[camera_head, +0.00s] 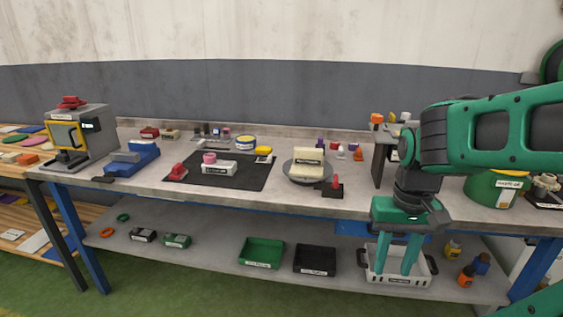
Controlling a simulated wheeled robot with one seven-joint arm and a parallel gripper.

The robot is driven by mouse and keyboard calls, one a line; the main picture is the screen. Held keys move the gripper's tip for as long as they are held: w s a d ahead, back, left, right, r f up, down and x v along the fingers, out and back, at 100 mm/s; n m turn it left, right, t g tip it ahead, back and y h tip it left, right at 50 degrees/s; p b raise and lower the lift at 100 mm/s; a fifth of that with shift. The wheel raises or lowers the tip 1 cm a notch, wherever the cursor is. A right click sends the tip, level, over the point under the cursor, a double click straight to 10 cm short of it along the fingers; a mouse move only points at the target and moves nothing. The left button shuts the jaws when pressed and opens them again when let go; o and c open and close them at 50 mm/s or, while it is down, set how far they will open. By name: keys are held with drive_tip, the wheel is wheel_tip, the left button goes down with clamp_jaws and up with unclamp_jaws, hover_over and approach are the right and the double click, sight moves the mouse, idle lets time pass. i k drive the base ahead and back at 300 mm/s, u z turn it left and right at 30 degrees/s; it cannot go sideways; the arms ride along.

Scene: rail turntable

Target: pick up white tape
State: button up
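I cannot pick out the white tape for sure; the items are small and their labels are unreadable. A round white, blue and yellow item (246,142) stands at the back of the bench. A cream block (307,163) rests on the grey turntable (294,176). A white labelled box (219,168) with a pink round piece on top sits on the black mat (257,176). My gripper (394,269) points down at the right, in front of the bench. Its two green fingers are apart, with nothing seen between them. It overlaps the white basket (428,279) in the picture.
The bench top (340,203) has clear patches near its front edge. A blue and grey vise (136,158) and a grey machine (90,128) stand left. A green bin (262,252) and black bin (314,260) sit on the lower shelf. A green bucket (482,190) stands right.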

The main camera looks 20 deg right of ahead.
sight(270, 157)
drive_tip(key=z, duration=0.05)
drive_tip(key=i, duration=1)
